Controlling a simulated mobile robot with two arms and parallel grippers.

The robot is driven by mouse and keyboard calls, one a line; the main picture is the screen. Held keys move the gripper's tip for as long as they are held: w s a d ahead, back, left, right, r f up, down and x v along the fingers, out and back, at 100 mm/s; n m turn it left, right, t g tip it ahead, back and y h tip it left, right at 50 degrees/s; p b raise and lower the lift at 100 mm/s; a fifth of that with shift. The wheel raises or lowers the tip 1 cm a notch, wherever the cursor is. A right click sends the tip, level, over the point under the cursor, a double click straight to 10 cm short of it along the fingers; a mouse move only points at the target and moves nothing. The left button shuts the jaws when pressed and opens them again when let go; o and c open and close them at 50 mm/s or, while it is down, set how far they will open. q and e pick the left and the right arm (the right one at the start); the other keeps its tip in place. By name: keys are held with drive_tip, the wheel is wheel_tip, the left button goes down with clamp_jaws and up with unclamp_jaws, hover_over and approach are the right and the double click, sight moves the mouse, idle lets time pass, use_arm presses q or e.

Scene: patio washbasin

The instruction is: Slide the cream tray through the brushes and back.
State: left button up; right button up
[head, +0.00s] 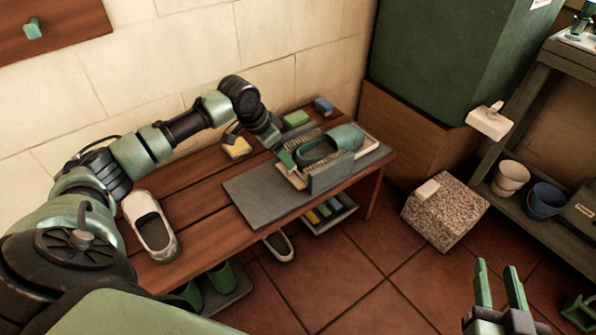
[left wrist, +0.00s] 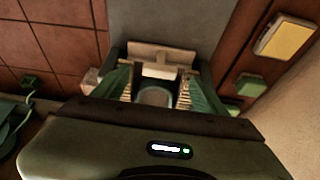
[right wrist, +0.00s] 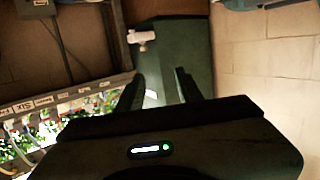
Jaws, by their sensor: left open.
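The cream tray (head: 297,180) sits in the brush unit on a grey slab on the wooden table, with a green clog (head: 345,138) on it. The brushes (head: 301,146) are rows of pale bristles along the sides, behind a grey side wall (head: 332,171). In the left wrist view the tray's cream end and raised grip (left wrist: 160,70) show between the fingers. My left gripper (head: 281,153) is open at the tray's near-left end; contact cannot be told. Bristles (left wrist: 126,92) show beside the fingers. My right gripper (head: 500,288) is open and empty, away from the table.
A white clog (head: 150,226) stands on the table's left part. A yellow sponge block (head: 237,147), a green block (head: 296,118) and a blue brush (head: 323,105) lie along the back. A stone block (head: 445,215) stands on the floor to the right. The slab (head: 250,193) is clear at left.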

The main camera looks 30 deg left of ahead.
use_arm(q)
drive_tip(key=b+x, duration=0.1)
drive_tip(key=x, duration=0.3)
drive_tip(key=b+x, duration=0.2)
drive_tip(key=x, duration=0.1)
drive_tip(key=shift+f, duration=0.2)
drive_tip(key=shift+w+f, duration=0.1)
drive_tip(key=shift+f, duration=0.1)
use_arm(e)
wheel_tip(320, 180, up, 14)
drive_tip(key=s+a+t+y, duration=0.1)
drive_tip(key=s+t+y, duration=0.1)
drive_tip(key=t, duration=0.6)
drive_tip(key=shift+a+f+y, duration=0.15)
drive_tip(key=shift+f+y, duration=0.05)
drive_tip(key=shift+y, duration=0.2)
use_arm(q)
clamp_jaws()
